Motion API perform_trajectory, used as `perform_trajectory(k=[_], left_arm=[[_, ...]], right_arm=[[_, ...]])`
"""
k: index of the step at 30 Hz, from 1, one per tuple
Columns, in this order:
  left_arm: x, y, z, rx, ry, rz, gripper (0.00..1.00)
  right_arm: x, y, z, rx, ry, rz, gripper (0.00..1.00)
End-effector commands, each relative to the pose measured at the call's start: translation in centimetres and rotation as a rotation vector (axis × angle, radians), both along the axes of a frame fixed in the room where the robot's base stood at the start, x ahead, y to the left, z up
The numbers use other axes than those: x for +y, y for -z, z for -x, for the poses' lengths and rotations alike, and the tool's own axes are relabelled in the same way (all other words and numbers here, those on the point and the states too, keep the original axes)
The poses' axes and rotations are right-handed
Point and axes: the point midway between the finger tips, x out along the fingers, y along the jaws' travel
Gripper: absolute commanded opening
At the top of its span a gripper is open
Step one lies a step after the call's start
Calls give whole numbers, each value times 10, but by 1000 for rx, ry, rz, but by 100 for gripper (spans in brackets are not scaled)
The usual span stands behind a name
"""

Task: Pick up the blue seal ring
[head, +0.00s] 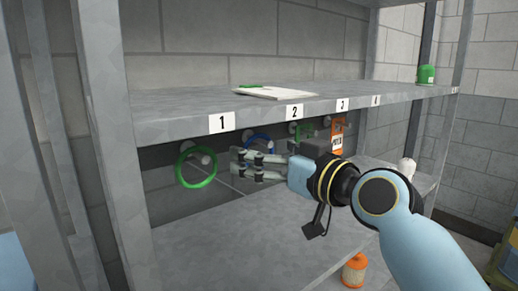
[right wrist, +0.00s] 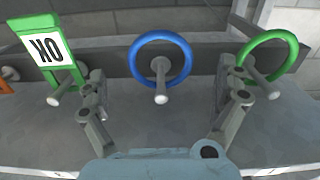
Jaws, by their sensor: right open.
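The blue seal ring (head: 258,135) hangs on a peg on the back panel under label 2, partly hidden behind my right gripper in the head view. In the right wrist view the blue ring (right wrist: 134,58) shows whole, with its grey peg (right wrist: 160,80) through it. My right gripper (head: 236,163) is in front of the panel, close to the ring. Its two fingers (right wrist: 165,82) are spread wide, one on each side of the ring in the wrist view, with nothing between them touching. My left gripper is not in view.
A green ring (head: 180,172) hangs on the peg under label 1. A green OK tag (right wrist: 48,60) and an orange tag (head: 337,135) hang on the other side. The numbered shelf edge (head: 255,117) runs above the arm. An orange-and-white canister (head: 354,271) stands below.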

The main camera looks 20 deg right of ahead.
Motion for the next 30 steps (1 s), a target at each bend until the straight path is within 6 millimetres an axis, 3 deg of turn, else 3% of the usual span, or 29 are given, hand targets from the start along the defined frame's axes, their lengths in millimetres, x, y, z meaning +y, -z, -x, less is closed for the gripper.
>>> perform_trajectory(k=[6, 13, 23, 30], left_arm=[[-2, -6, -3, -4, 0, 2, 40], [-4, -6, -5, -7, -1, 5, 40], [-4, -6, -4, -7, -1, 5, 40], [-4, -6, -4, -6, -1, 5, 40]], right_arm=[[9, -1, -25, 0, 1, -1, 100], [9, -1, -26, 0, 1, 0, 100], [9, 0, -26, 0, 1, 0, 57], [9, -1, -26, 0, 1, 0, 57]])
